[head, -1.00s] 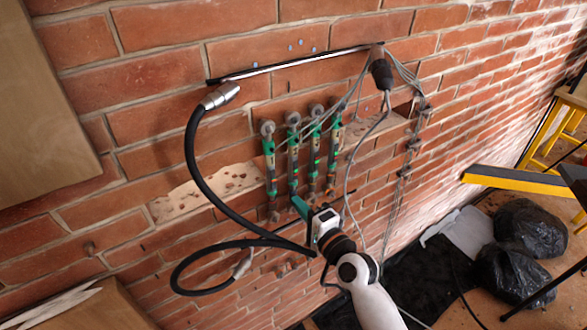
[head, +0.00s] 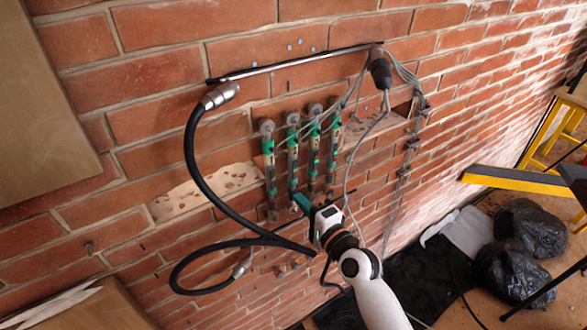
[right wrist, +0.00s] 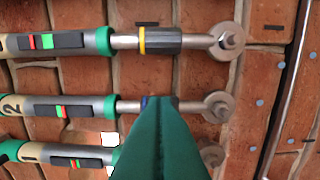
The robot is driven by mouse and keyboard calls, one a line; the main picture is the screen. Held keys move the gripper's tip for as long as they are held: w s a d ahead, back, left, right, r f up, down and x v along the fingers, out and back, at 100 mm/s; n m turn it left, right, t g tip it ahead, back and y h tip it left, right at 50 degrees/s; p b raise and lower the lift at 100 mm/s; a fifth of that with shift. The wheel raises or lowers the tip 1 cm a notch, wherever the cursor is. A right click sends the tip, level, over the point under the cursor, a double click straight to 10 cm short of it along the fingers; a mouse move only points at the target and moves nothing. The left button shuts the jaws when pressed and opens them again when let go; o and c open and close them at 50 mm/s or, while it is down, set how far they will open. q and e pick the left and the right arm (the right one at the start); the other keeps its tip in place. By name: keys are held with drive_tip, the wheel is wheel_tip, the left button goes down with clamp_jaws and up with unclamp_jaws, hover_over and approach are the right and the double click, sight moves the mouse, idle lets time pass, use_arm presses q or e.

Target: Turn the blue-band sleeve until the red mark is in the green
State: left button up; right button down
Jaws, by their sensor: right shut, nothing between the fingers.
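Several green-ended cylinders hang in a row on the brick wall; the second from the left (head: 292,160) is close to my right gripper. My right gripper (head: 301,202) is shut and empty at the lower ends of the row. In the right wrist view its green fingers (right wrist: 157,125) cover most of the blue-band sleeve (right wrist: 147,100) on the cylinder marked 2; only a dark blue edge shows. I cannot tell whether they touch it. That cylinder's window (right wrist: 75,111) shows small red and green marks close together. My left gripper is out of view.
A yellow-band sleeve (right wrist: 160,40) sits on the neighbouring cylinder. A black hose (head: 192,155) loops left of the row. Grey cables (head: 357,125) hang across and right of it. Black bags (head: 512,270) and a yellow-edged beam (head: 515,181) are at the right.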

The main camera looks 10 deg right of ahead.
drive_tip(key=shift+w+d+r, duration=0.1)
drive_tip(key=shift+w+d, duration=0.05)
drive_tip(key=shift+d, duration=0.05)
drive_tip(key=shift+s+d, duration=0.1)
drive_tip(key=shift+s, duration=0.35)
drive_tip(key=p+v, duration=0.1)
drive_tip(key=v, duration=0.6)
idle(0.6)
